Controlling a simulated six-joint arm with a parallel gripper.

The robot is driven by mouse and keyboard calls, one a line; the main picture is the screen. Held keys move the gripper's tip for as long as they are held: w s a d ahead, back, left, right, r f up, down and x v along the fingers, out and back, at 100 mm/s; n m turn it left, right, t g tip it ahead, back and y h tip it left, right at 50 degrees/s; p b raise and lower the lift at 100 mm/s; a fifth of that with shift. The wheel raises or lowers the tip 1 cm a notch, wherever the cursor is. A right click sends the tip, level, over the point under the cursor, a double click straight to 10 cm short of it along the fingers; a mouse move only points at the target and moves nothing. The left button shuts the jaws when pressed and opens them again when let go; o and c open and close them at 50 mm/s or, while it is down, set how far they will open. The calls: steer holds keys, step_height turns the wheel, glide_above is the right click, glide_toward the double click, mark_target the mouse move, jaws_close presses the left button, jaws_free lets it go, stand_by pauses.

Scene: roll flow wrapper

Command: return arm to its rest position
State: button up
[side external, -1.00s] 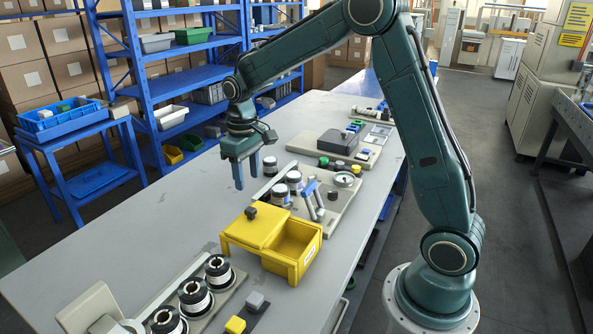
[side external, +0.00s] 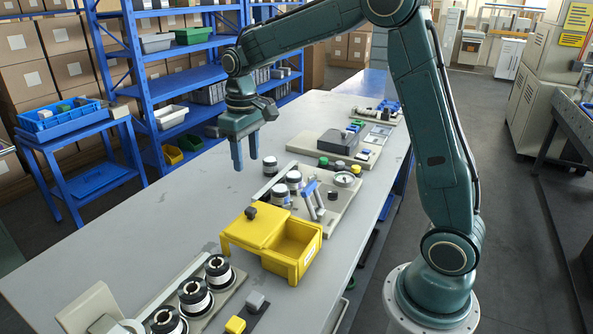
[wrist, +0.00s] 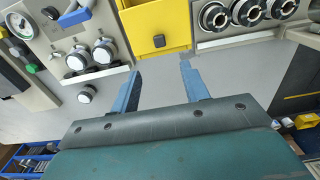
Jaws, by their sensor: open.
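My gripper (side external: 246,163) hangs above the grey table, fingers pointing down, with its two blue fingers apart and nothing between them. It is left of and behind the board with the rollers in the side view. In the wrist view my gripper (wrist: 158,80) also shows open, with only bare table between the fingers. The arm is raised and bent at its elbow, which reaches the top of the side view.
On the table (side external: 170,215) stand a yellow bin (side external: 296,240), a board with rollers and a gauge (side external: 345,195), a dark-topped unit (side external: 336,143), and a row of spools (side external: 194,293). A blue shelf (side external: 190,80) stands behind. The table's left part is bare.

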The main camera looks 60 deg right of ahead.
steer(key=s+a+r+t, duration=0.1)
steer(key=s+a+r, duration=0.1)
steer(key=s, duration=0.6)
steer(key=s+a+r+t, duration=0.2)
steer(key=s, duration=0.7)
steer(key=s+a+r+t, duration=0.2)
steer(key=s, duration=0.7)
steer(key=shift+r, duration=0.2)
